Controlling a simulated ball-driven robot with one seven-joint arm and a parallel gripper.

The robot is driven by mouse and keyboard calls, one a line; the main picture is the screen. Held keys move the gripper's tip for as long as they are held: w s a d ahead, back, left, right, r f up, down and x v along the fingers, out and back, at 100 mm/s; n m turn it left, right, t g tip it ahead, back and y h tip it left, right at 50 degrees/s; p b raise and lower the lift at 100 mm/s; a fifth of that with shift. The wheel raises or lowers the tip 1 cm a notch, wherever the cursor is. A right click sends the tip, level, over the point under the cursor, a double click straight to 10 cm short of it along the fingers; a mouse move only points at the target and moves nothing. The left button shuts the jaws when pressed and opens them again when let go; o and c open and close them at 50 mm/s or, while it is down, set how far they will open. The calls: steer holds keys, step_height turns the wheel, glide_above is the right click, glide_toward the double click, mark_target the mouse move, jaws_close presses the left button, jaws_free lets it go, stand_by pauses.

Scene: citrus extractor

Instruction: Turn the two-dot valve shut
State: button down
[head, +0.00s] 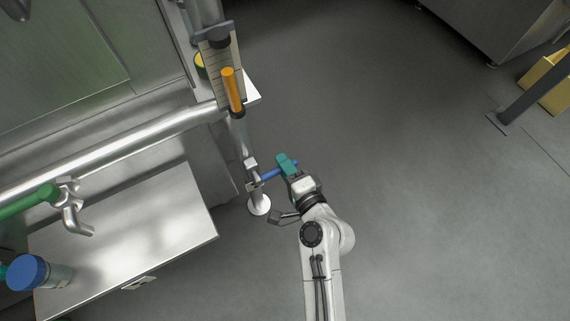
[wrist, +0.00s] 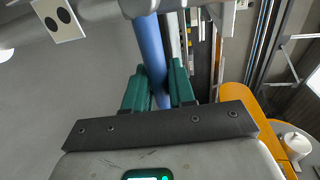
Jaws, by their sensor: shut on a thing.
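The valve (head: 252,173) sits on a thin metal pipe beside the machine in the head view. Its blue lever (head: 273,174) sticks out to the right, looking crosswise to the pipe. In the wrist view a white plate with two black dots (wrist: 58,19) shows at the top left, next to the metal pipe. My gripper (head: 288,167) has teal fingers and is shut on the blue lever near its free end. The wrist view shows the lever (wrist: 149,48) running down between both fingers (wrist: 160,88). The fingers hide the lever's tip.
An orange handle (head: 232,90) is farther up the pipe, before a ruled plate. A green lever (head: 30,202) with a metal tap (head: 74,212) hangs over the steel counter (head: 150,215).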

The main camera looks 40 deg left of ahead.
steer(key=c, duration=1.1)
jaws_free()
steer(key=shift+d, duration=0.1)
steer(key=p+v, duration=0.2)
steer(key=v, duration=0.8)
steer(key=shift+d+p, duration=0.3)
steer(key=shift+p, duration=0.1)
steer(key=shift+s, duration=0.15)
